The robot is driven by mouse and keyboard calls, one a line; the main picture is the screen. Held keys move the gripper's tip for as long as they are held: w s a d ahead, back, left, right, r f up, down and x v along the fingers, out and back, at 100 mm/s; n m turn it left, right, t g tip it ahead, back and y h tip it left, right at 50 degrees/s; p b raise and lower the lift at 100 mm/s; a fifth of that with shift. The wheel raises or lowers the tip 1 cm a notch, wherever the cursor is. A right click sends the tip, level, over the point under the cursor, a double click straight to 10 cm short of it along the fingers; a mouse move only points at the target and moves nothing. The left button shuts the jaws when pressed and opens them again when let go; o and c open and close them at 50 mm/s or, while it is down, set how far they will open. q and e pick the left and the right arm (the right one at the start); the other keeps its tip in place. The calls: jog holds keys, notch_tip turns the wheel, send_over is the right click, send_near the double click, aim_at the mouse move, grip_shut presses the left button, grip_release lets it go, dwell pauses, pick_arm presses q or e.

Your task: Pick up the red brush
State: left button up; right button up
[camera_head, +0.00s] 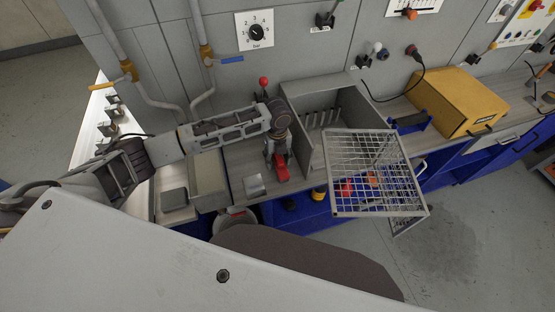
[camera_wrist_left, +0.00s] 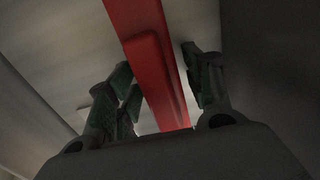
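The red brush (camera_head: 281,172) lies on the grey worktop, just left of the open grey box. My left gripper (camera_head: 278,157) points down over it and hides part of it. In the left wrist view the brush's long red body (camera_wrist_left: 152,70) runs between the two dark fingers of my left gripper (camera_wrist_left: 160,88). The fingers are spread, one on each side of the brush, with a visible gap at the right finger; contact on the left cannot be told. My right gripper is not in view.
The grey box (camera_head: 304,125) with its mesh door (camera_head: 372,165) swung open stands right of the brush. A small metal block (camera_head: 254,185) and a beige box (camera_head: 208,180) sit to the left. A yellow case (camera_head: 458,100) stands farther right. The panelled wall is close behind.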

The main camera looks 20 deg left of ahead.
aim_at(273, 158)
pick_arm(q)
jog(key=c, duration=0.8)
jog(key=shift+r, duration=0.1)
jog(key=shift+r+b, duration=0.6)
jog(key=shift+r, duration=4.35)
jog(key=shift+f+n, duration=0.1)
jog(key=shift+n, duration=0.2)
jog(key=n, duration=0.2)
jog(key=a+n, duration=0.1)
jog(key=n, duration=0.1)
jog(key=f+n, duration=0.1)
jog(key=n, duration=0.1)
jog(key=shift+s+a, duration=0.25)
jog(key=shift+s, duration=0.15)
jog(key=s+a+f+n, duration=0.1)
jog(key=n, duration=0.6)
jog(key=a+f+n, duration=0.1)
jog(key=a+n, duration=0.1)
jog(key=n, duration=0.6)
jog(key=s+a+f+n, duration=0.1)
jog(key=a+n, duration=0.1)
jog(key=n, duration=0.5)
jog(key=shift+s+f+n, duration=0.3)
